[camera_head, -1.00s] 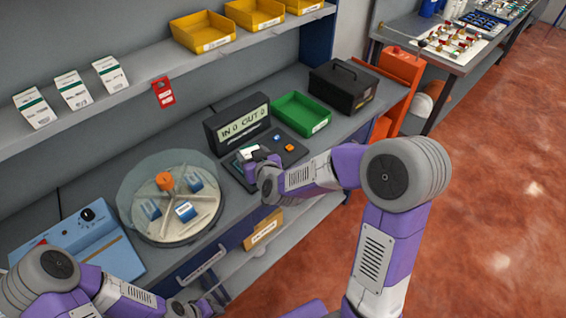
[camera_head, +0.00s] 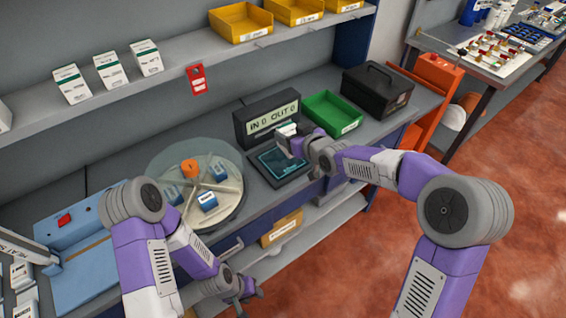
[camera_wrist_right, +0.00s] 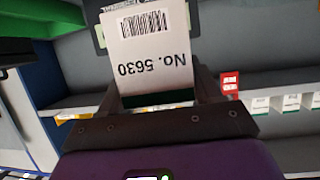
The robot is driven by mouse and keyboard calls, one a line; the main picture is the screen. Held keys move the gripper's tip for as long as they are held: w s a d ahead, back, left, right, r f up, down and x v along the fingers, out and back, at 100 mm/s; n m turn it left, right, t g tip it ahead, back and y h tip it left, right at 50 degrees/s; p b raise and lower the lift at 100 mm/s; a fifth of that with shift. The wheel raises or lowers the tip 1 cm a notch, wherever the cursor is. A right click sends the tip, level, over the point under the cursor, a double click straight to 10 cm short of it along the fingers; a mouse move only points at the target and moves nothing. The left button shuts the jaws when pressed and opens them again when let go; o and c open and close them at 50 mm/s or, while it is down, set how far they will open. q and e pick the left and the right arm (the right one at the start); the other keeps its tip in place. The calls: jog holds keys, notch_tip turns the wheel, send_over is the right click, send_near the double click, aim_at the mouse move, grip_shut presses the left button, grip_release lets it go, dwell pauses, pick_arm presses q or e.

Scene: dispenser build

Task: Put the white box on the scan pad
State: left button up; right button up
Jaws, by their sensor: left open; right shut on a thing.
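The white box (camera_head: 287,131) is in my right gripper (camera_head: 295,144), which is shut on it. In the right wrist view the white box (camera_wrist_right: 150,55) shows a barcode and "No. 5630", with a dark green band at the gripper end. The scan pad (camera_head: 280,166) is a dark slab with a teal screen, in front of a display (camera_head: 272,119) reading "IN 0 OUT 0". The box appears above the pad's back right part, in front of the display; any contact is unclear. My left gripper (camera_head: 246,291) is open and empty, low in front of the bench.
A turntable (camera_head: 226,208) with blue boxes and an orange knob stands left of the pad. A green bin (camera_head: 333,113) and a black case (camera_head: 377,90) stand to its right. White cartons (camera_head: 110,70) and yellow bins (camera_head: 240,22) are on the shelf above.

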jog(key=w+a+f+n+y+b, duration=0.1)
jog(key=w+a+f+b, duration=0.15)
jog(key=w, duration=0.35)
jog(key=f+b, duration=0.7)
jog(key=f, duration=0.2)
jog(key=shift+s+a+b, duration=0.15)
jog(key=shift+s+b, duration=0.05)
jog(key=shift+b, duration=0.2)
jog(key=shift+r, duration=0.1)
jog(key=o, duration=1.2)
jog(key=shift+f+g, duration=0.25)
jog(key=shift+g, duration=0.05)
